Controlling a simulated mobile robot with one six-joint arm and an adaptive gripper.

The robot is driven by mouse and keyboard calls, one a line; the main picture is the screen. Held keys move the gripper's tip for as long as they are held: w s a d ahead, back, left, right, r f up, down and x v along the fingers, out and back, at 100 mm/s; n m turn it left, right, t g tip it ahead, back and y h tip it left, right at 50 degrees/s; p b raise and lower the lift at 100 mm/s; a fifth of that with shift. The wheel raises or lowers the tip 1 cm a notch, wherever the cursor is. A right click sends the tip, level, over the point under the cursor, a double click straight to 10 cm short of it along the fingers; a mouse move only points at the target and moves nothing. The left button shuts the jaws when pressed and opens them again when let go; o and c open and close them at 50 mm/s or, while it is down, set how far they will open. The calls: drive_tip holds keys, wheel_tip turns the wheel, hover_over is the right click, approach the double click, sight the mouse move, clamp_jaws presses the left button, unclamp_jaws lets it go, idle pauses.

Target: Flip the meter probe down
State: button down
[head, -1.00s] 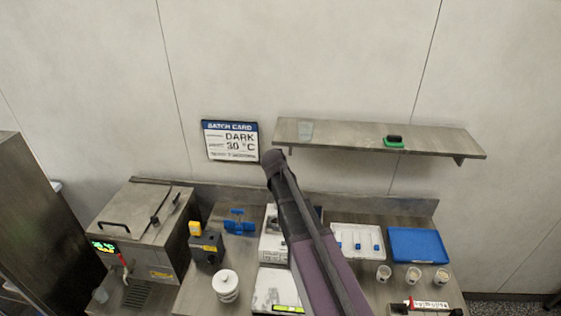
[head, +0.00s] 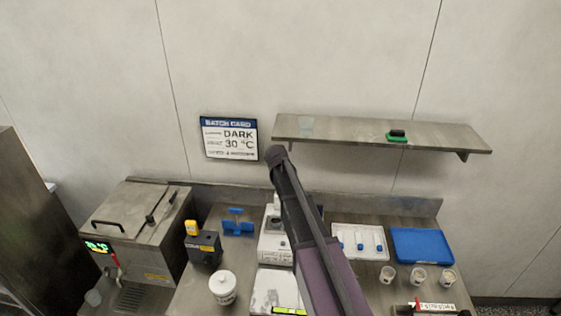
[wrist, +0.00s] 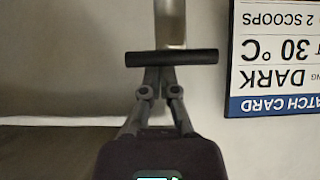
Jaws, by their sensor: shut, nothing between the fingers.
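The white meter (head: 275,247) stands on the bench, partly hidden behind my arm. A pale upright part (head: 274,207) shows at its back, left of the arm. In the wrist view, which is upside down, a dark crossbar (wrist: 190,57) lies across a pale upright (wrist: 170,22); these look like the raised probe and its handle. My gripper (wrist: 160,80) is shut and empty, its fingertips at the crossbar. I cannot tell whether they touch it. In the head view my arm hides the gripper.
The batch card (head: 230,138) hangs on the wall left of the shelf (head: 360,134). A grey box with a yellow device (head: 192,228), a blue stand (head: 238,227) and a white tub (head: 223,287) stand left of the meter. A white tray (head: 360,250) and blue tray (head: 422,244) lie right.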

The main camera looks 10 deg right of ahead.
drive_tip(key=shift+d+f, duration=0.15)
drive_tip(key=shift+d, duration=0.05)
idle(0.5)
